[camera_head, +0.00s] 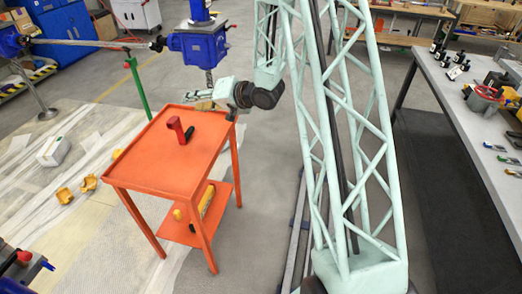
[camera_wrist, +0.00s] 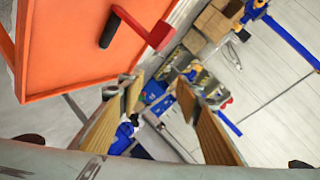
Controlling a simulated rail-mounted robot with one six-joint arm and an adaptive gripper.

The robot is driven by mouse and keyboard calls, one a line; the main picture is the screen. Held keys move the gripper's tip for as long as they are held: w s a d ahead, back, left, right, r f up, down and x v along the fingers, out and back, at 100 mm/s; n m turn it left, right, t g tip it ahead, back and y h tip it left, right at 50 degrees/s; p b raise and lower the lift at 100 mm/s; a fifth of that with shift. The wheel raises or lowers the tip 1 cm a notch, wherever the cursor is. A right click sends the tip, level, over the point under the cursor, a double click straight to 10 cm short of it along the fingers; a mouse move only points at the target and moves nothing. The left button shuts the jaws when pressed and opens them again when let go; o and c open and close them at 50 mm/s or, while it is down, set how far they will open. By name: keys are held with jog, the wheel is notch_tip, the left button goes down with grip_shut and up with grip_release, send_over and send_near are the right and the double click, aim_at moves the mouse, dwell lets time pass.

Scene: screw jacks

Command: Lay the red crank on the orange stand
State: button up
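The red crank (camera_head: 176,129) with its black handle rests on the top of the orange stand (camera_head: 150,165). In the wrist view the crank (camera_wrist: 130,25) is at the top, near the stand's edge (camera_wrist: 75,85); its red end overlaps that edge in the picture. My gripper (camera_head: 203,95) is at the far side of the stand top, apart from the crank. In the wrist view my gripper (camera_wrist: 160,90) has its two fingers spread wide, with nothing between them.
A blue screw jack (camera_head: 199,45) with a long horizontal shaft stands behind the stand. A yellow object (camera_head: 207,200) lies on the lower shelf. A grey workbench (camera_head: 440,75) with tools is at the right. Several yellow pieces and a white box (camera_head: 54,150) lie on the floor at left.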

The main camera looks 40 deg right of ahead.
jog(key=s+d+r+n+g+h, duration=0.1)
jog(key=s+r+h, duration=0.2)
jog(key=r, duration=0.3)
jog(key=s+d+r+n+h, duration=0.1)
jog(key=s+d+r+h, duration=0.15)
jog(key=r, duration=0.45)
jog(key=s+a+r+g+h, duration=0.1)
jog(key=s+r, duration=0.3)
jog(key=s, duration=0.3)
jog(key=s+a+r+g+h, duration=0.1)
jog(key=s+r, duration=0.3)
jog(key=s, duration=0.4)
jog(key=s+a+r+n+g, duration=0.1)
jog(key=s+a, duration=0.3)
jog(key=s, duration=0.8)
jog(key=s+a+r+n+g+y, duration=0.1)
jog(key=s+a+g, duration=0.1)
jog(key=s, duration=1)
jog(key=s+a+n+g, duration=0.2)
jog(key=s+a, duration=0.3)
jog(key=s, duration=0.7)
jog(key=shift+s+a+r, duration=0.3)
jog(key=shift+s+r, duration=0.1)
jog(key=shift+y, duration=0.25)
